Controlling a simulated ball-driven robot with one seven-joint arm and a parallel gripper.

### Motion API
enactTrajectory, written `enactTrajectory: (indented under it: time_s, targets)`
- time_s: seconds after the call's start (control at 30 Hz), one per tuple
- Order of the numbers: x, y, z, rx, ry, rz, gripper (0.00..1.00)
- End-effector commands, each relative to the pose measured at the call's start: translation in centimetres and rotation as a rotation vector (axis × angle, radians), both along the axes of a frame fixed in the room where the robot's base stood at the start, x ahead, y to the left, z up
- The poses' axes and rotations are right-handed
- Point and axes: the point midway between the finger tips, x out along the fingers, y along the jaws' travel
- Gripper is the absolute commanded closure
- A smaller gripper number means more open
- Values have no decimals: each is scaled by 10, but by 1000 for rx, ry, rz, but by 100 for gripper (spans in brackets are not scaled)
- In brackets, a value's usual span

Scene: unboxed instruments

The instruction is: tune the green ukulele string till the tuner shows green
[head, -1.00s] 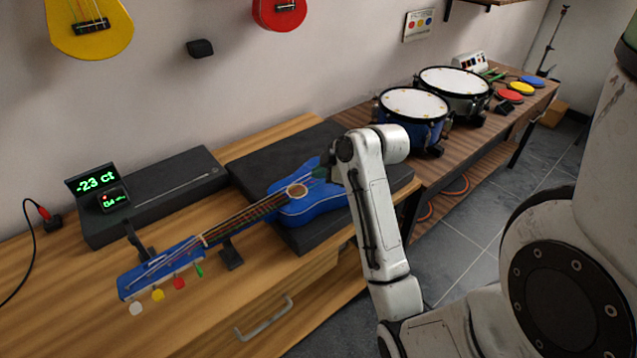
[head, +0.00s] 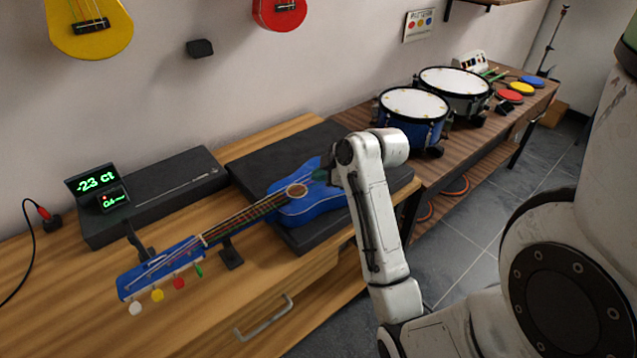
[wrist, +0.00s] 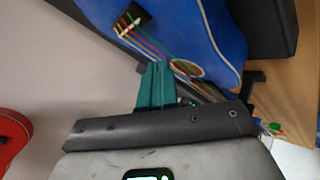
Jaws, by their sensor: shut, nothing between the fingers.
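The blue ukulele (head: 300,208) lies on a dark padded stand, its headstock toward the lower left. Its strings cross the sound hole (wrist: 187,68) to the bridge in the wrist view; a green one is among them. A green peg (head: 199,271) sits on the headstock with the red, yellow and white ones. The tuner (head: 92,182) reads "-23 ct" in green digits. My gripper (wrist: 160,66), with teal fingers, is shut and empty over the ukulele body, between bridge and sound hole. Whether it touches a string I cannot tell. The head view mostly hides its fingers behind my arm.
A long black case (head: 160,191) lies behind the neck, with the tuner at its left end. Drums (head: 415,104) stand on the bench to the right. The wooden table front (head: 70,318) is clear left of the headstock. Yellow and red ukuleles hang on the wall.

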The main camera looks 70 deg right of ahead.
Motion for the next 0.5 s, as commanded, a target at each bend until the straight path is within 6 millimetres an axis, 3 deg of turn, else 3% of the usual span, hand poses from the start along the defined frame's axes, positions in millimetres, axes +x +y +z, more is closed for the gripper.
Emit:
enactTrajectory:
  time_s: [0.5]
  targets:
    - [0,0,-6,1,0,0,100]
